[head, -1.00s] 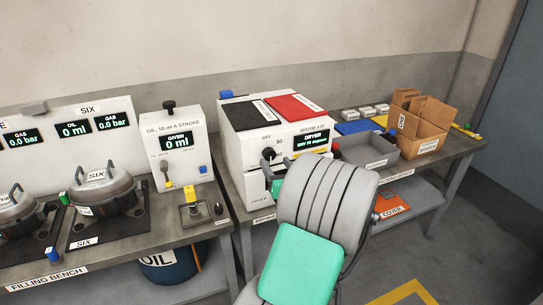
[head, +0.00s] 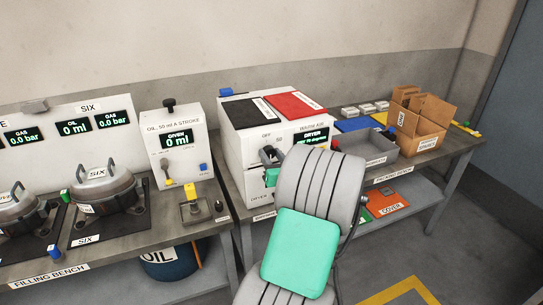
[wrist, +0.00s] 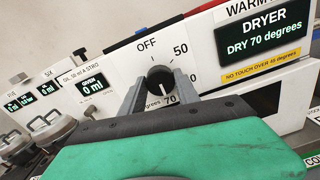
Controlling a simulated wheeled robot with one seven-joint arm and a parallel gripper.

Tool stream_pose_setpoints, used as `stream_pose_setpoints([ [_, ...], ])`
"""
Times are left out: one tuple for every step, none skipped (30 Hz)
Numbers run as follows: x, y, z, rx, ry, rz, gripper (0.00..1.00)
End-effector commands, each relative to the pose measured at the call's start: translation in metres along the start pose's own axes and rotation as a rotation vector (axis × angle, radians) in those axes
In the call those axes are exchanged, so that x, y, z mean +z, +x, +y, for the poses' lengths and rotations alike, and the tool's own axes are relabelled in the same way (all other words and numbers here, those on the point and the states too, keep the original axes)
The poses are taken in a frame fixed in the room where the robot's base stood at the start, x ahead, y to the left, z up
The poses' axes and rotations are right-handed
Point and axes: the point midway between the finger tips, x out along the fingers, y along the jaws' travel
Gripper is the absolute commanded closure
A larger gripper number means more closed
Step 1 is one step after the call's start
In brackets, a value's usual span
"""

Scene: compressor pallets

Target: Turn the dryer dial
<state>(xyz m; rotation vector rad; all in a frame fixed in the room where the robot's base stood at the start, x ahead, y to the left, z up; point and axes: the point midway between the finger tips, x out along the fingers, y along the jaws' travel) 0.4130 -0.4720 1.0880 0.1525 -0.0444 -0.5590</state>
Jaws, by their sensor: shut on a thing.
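The dryer (head: 246,150) is a white box with a display reading DRYER, DRY 70 degrees, in the wrist view (wrist: 262,35). Its black dial (wrist: 159,79) sits below the OFF mark, with 50, 70 and 90 printed around it. The dial's white line points down toward 70. My gripper (wrist: 158,84) is shut on the dial, one grey finger on each side. In the head view my gripper (head: 270,158) is at the dryer's front, and my arm hides part of that front.
The oil station (head: 178,135) stands left of the dryer, with lidded pots (head: 103,190) beyond it. A grey tray (head: 372,148) and an open cardboard box (head: 418,118) are to the right. A strip under the display reads NO TOUCH OVER 45 degrees (wrist: 262,75).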

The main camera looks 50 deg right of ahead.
Motion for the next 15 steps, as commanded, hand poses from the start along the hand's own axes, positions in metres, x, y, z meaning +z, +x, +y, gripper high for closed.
stream_pose_setpoints([
  [0.0,-0.0001,-0.0002,-0.001,0.0,0.0,0.82],
  [-0.0001,-0.0001,-0.0003,-0.001,0.0,0.0,0.85],
  [0.0,-0.0001,-0.0003,-0.001,0.0,0.0,0.88],
  [-0.0001,-0.0002,-0.0003,-0.001,0.0,0.0,0.9],
  [-0.0001,-0.0002,-0.0003,-0.001,0.0,0.0,0.93],
  [0.0,-0.0002,-0.0004,-0.001,0.0,0.0,0.96],
  [0.0,-0.0002,-0.0004,-0.001,0.0,0.0,0.99],
  [-0.0001,-0.0002,-0.0004,-0.001,0.0,0.0,1.0],
  [-0.0001,-0.0002,-0.0004,-0.001,0.0,0.0,1.0],
  [-0.0001,-0.0002,-0.0005,-0.001,0.0,0.0,1.0],
  [-0.0001,-0.0002,-0.0005,-0.001,-0.001,0.0,1.0],
  [-0.0002,-0.0002,-0.0005,-0.001,-0.003,0.0,1.0],
  [-0.0002,-0.0002,-0.0005,-0.001,-0.005,0.0,1.0],
  [-0.0002,-0.0002,-0.0006,-0.001,-0.008,0.0,1.0],
  [-0.0002,-0.0002,-0.0006,-0.001,-0.013,0.0,1.0],
])
